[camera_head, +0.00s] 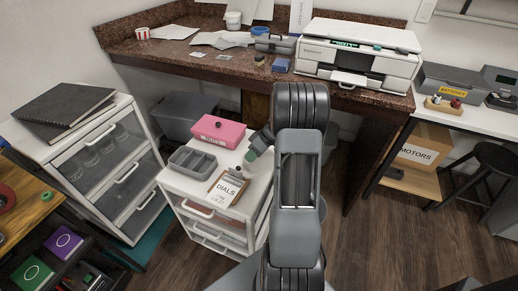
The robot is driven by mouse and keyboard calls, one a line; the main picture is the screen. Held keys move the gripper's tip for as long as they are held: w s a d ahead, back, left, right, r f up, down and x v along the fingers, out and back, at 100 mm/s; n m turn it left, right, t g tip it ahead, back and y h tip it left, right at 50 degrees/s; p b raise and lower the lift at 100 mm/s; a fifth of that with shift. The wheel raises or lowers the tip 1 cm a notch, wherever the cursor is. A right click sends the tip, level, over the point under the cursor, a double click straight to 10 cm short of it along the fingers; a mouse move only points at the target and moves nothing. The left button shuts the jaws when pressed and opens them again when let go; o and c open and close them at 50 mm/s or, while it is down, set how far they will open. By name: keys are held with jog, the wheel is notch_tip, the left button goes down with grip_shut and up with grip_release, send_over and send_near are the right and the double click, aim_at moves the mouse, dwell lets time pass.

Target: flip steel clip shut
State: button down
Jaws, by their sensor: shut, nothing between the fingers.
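A small brown clipboard (228,190) with a white sheet reading "DIALS" lies on top of the white drawer cart (182,187). A small dark-and-light piece at its upper edge could be the steel clip (238,169); it is too small to tell whether it is up or down. My arm comes down the middle of the picture, and my gripper (251,156) shows just left of it, above the cart top and a little beyond the clipboard. The gripper is shut and empty. It appears apart from the clip, but the exact gap is hard to judge.
A pink box (219,131) and a grey divided tray (192,161) stand on the cart beside the clipboard. A granite-topped desk (215,68) with a printer (358,50) stands behind. My arm hides the cart's right side.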

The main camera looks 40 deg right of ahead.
aim_at(237, 171)
jog(key=shift+s+a+r, duration=0.1)
jog(key=shift+s+a, duration=0.1)
jog(key=shift+a, duration=0.4)
jog(key=shift+s+a+r, duration=0.1)
jog(key=shift+s+a, duration=0.15)
jog(key=shift+a, duration=0.4)
jog(key=shift+s+a, duration=0.2)
jog(key=shift+a, duration=0.4)
jog(key=shift+b, duration=0.35)
jog(key=shift+a+r+h+b, duration=0.1)
jog(key=shift+h+b, duration=0.2)
jog(key=shift+h, duration=0.1)
